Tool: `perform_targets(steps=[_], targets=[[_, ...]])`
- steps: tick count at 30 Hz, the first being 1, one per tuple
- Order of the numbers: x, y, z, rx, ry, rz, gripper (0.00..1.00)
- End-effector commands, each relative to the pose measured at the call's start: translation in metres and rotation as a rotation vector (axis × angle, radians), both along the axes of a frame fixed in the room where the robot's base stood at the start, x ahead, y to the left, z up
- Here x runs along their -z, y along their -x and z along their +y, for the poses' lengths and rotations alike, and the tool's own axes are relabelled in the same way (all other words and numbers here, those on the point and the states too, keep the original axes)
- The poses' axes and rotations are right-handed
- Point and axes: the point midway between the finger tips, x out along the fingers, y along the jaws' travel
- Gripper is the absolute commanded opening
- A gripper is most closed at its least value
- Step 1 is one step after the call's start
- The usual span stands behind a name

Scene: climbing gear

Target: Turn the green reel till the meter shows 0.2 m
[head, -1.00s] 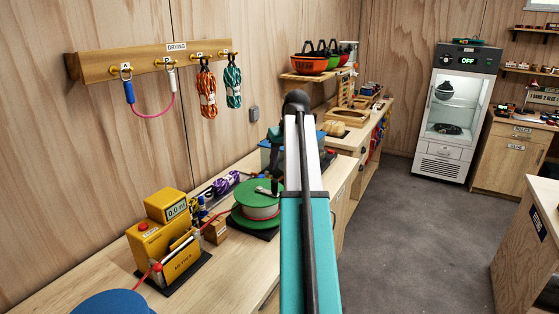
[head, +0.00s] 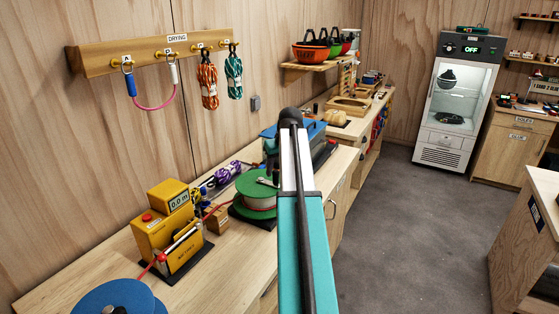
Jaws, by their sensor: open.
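The green reel (head: 247,187) lies flat on a dark base on the left bench, with pale cord or drum between its flanges and a small crank on top. The yellow meter (head: 166,231) stands to its left; its small display (head: 178,201) seems to read 0.0 m. A red cord runs from the meter toward the reel. The blue reel (head: 112,298) is at the lower left, cut by the frame. My gripper (head: 271,168) is open at the reel's far right side, close by the crank, mostly dark and partly hidden by my arm. I cannot tell whether it touches the crank.
A purple rope coil (head: 226,174) and a small brown box (head: 216,219) lie beside the reel. A blue box (head: 309,131) stands behind it. A drying rack (head: 151,53) with ropes hangs on the wall above. The grey floor on the right is clear.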

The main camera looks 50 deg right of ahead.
Motion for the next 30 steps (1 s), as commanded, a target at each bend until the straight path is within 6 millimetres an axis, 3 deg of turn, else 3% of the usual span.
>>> perform_targets(steps=[15, 26, 30], targets=[[0.043, -0.017, -0.005, -0.002, 0.0, 0.001, 0.42], [0.046, -0.019, -0.005, -0.002, 0.0, 0.0, 0.42], [0.046, -0.019, -0.005, -0.002, 0.0, 0.0, 0.24]])
